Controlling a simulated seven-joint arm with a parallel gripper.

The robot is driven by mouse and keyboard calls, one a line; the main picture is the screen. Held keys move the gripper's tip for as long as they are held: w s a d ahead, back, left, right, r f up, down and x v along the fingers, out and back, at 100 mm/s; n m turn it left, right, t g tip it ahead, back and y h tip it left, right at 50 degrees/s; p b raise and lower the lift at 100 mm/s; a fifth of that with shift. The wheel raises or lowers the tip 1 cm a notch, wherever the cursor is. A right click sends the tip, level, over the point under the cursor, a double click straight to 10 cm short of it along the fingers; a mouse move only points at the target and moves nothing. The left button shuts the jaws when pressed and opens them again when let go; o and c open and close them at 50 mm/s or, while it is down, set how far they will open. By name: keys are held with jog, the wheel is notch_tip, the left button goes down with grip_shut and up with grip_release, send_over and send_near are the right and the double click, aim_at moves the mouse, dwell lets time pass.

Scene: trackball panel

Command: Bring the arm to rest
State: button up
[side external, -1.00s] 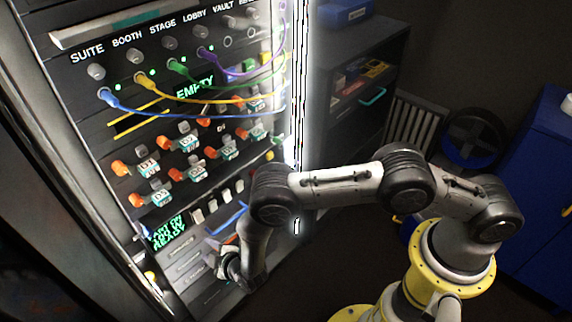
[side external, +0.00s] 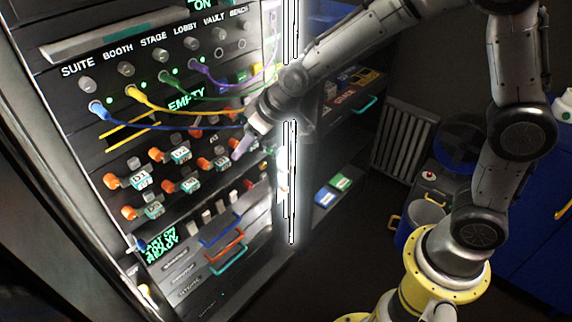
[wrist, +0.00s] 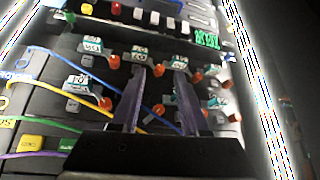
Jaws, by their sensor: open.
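My gripper (side external: 240,150) hangs in front of the right part of the rack panel (side external: 75,108), near the lower rows of orange-knobbed modules. In the wrist view my gripper (wrist: 155,75) shows two dark fingers spread apart with nothing between them. Labelled modules (wrist: 140,55) show beyond and between the fingertips. Whether the fingertips touch the panel cannot be told. The arm rises from its yellow base, bends high at the right and reaches left to the panel.
Blue (side external: 97,107), yellow (side external: 131,92), green and purple cables run across the panel near the gripper. Below are blue, red and teal handles (side external: 228,260). A dark shelf unit (side external: 345,125) and a grey bucket (side external: 424,215) stand to the right. The floor between is clear.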

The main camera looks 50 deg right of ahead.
jog(key=s+d+r+m+h, duration=0.1)
jog(key=s+d+r, duration=0.3)
jog(key=s, duration=0.3)
jog(key=s+d+r, duration=0.4)
jog(key=s+r, duration=0.1)
jog(key=s, duration=0.2)
jog(key=s+d+m, duration=0.1)
jog(key=s+d, duration=0.2)
jog(key=s, duration=1.1)
jog(key=shift+d+f+m+g+h, duration=0.2)
jog(key=shift+m+g+h, duration=0.1)
jog(key=shift+g+h, duration=0.1)
